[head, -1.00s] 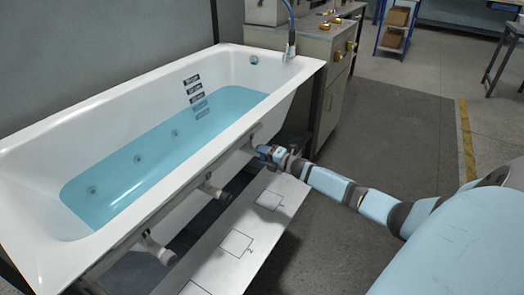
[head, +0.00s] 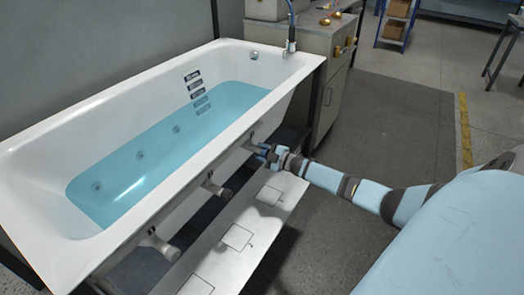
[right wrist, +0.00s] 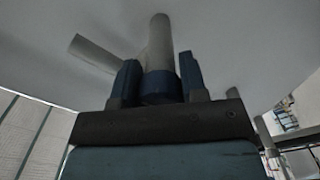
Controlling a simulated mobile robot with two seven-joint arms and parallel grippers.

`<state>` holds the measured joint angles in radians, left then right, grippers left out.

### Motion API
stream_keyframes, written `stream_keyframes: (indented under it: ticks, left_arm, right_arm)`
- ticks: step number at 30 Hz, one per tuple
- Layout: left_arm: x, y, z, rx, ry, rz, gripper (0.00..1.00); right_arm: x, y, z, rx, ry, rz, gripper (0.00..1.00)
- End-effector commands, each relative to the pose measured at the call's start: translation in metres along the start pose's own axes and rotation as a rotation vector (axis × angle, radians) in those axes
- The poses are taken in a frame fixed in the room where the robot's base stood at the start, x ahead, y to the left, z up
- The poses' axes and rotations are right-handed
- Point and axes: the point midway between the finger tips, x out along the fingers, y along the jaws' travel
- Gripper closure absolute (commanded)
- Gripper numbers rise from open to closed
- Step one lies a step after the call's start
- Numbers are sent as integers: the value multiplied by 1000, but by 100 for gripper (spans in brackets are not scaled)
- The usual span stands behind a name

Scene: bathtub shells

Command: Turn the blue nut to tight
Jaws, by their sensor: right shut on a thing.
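The blue nut (right wrist: 160,88) sits around the end of a grey pipe (right wrist: 160,42) in the right wrist view. My right gripper (right wrist: 158,76) is shut on it, with one dark blue finger on each side. In the head view my right gripper (head: 264,152) is at the far pipe stub under the tub's near rim, and its fingers largely hide the nut there. I see no mark that tells how tight the nut is. My left gripper is not in view.
The white bathtub (head: 120,235) holds water, and its rim overhangs the pipes. Two other pipe stubs, a middle one (head: 212,188) and a nearer one (head: 158,245), stick out above a pale panel (head: 220,258). A grey cabinet (head: 325,110) stands behind.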

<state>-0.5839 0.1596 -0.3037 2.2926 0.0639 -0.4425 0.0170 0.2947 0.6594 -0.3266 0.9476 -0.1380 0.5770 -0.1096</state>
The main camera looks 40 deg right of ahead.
Motion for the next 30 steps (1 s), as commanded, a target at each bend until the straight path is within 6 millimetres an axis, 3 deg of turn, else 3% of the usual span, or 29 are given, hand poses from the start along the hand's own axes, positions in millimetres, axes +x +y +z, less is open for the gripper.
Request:
stream_keyframes:
  ticks: [19,20,23,30]
  left_arm:
    - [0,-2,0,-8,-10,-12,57]
    - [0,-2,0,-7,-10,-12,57]
    - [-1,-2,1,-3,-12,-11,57]
    - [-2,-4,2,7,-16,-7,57]
  right_arm:
    - [1,0,-1,52,2,0,84]
    - [1,0,-1,52,2,0,58]
    - [1,0,-1,52,2,0,35]
    - [0,0,0,51,1,0,35]
